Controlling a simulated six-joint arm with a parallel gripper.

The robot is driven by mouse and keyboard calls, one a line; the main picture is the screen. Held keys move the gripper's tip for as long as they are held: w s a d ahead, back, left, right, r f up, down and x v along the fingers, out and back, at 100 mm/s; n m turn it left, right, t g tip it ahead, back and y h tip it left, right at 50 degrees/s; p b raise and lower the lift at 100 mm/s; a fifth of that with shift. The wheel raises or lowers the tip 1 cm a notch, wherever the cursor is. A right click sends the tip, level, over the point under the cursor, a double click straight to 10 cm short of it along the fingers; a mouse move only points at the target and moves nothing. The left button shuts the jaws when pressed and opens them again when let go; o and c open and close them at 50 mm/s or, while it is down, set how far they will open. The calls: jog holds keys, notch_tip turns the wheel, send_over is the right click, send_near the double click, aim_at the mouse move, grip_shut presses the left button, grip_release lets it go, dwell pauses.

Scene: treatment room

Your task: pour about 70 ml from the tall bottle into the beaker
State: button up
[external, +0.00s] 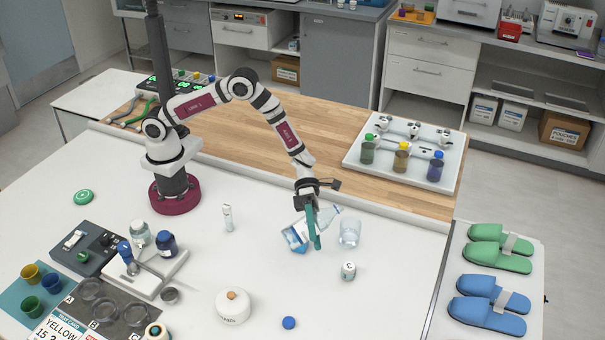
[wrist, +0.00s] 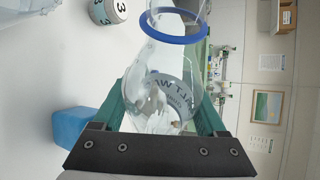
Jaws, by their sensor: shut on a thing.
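I cannot tell whether liquid is flowing or how full the beaker is.
A small jar marked 3 (external: 348,271) stands in front of the beaker. A blue block (wrist: 82,128) is below the bottle. A rack of bottles (external: 375,165) stands behind.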

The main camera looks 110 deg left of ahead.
aim_at(325, 222)
jog(key=shift+a+r, duration=0.1)
jog(key=shift+r, duration=0.25)
jog(key=a+r+m+y, duration=0.1)
jog(key=w+r+m+t+y, duration=0.1)
jog(key=m, duration=0.1)
jog(key=shift+w+a+y, duration=0.25)
jog(key=shift+a+y, duration=0.05)
jog(key=shift+a, duration=0.05)
jog(key=shift+w+a+r+m+t+y+b, duration=0.1)
jog(key=shift+w+a+m+t+y+b, duration=0.25)
jog(key=shift+m, duration=0.25)
jog(key=shift+s+d+r+m+t+y, duration=0.1)
jog(key=shift+r+m+t+y, duration=0.05)
jog(key=shift+m+t+y, duration=0.35)
jog(key=shift+d+r+m+t+y, duration=0.1)
jog(key=shift+m+t+y, duration=0.2)
jog(key=shift+m, duration=0.3)
jog(key=shift+w+a+m+t+y+b, duration=0.1)
jog(key=shift+m+t+y+b, duration=0.1)
jog(key=shift+m+t+y, duration=0.3)
jog(key=shift+w+a+m+t+y+b, duration=0.15)
jog(key=shift+m+t+b, duration=0.1)
jog(key=shift+m, duration=0.45)
jog(key=shift+d, duration=0.1)
